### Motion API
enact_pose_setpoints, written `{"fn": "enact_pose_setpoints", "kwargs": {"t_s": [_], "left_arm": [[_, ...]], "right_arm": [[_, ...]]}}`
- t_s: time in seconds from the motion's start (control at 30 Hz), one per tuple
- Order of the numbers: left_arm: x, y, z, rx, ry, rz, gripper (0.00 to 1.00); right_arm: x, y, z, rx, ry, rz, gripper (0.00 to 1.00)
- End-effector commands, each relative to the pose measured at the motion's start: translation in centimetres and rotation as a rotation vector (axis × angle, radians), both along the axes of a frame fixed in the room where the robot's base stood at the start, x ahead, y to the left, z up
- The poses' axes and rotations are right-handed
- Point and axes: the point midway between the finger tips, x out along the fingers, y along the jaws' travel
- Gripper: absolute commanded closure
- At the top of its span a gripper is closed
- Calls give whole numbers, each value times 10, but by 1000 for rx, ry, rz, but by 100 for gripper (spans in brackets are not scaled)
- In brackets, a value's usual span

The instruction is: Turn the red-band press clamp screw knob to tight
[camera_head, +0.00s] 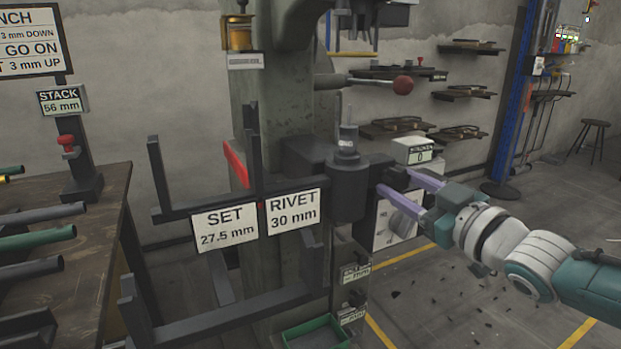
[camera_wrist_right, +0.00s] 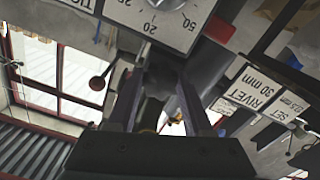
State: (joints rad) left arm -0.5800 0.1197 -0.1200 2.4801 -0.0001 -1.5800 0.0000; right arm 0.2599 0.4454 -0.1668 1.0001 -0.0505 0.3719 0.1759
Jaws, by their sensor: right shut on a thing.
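The press (camera_head: 275,90) is a tall grey-green column with a red strip (camera_head: 236,163) on its side. A dark clamp block with a cylinder (camera_head: 346,185) juts from it to the right. My right gripper (camera_head: 388,182) reaches in from the right, its two purple fingers shut on a dark knob at the block's right end. The fingers hide most of the knob. In the right wrist view the dark knob (camera_wrist_right: 158,82) sits between the fingers, below a white dial plate (camera_wrist_right: 160,18) with numbers such as 20 and 50. A knob pointer cannot be made out. My left gripper is not in view.
SET 27.5 mm (camera_head: 225,227) and RIVET 30 mm (camera_head: 293,211) signs hang in front of the press. A small counter box (camera_head: 413,151) stands behind the knob. A red-ball lever (camera_head: 403,85) projects above. A bench (camera_head: 75,270) with tubes stands left.

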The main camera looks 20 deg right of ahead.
Motion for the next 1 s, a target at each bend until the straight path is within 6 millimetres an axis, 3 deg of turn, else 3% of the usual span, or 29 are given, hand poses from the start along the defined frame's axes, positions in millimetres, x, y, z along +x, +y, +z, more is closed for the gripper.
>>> {"fn": "enact_pose_setpoints", "kwargs": {"t_s": [0.77, 0.8, 1.0], "left_arm": [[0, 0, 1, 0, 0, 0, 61], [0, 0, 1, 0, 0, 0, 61], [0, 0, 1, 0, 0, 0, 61]], "right_arm": [[0, 1, 1, 99, 6, 1, 100], [0, 1, 1, 99, 5, 1, 45], [0, 1, 0, 97, 6, 1, 22]]}}
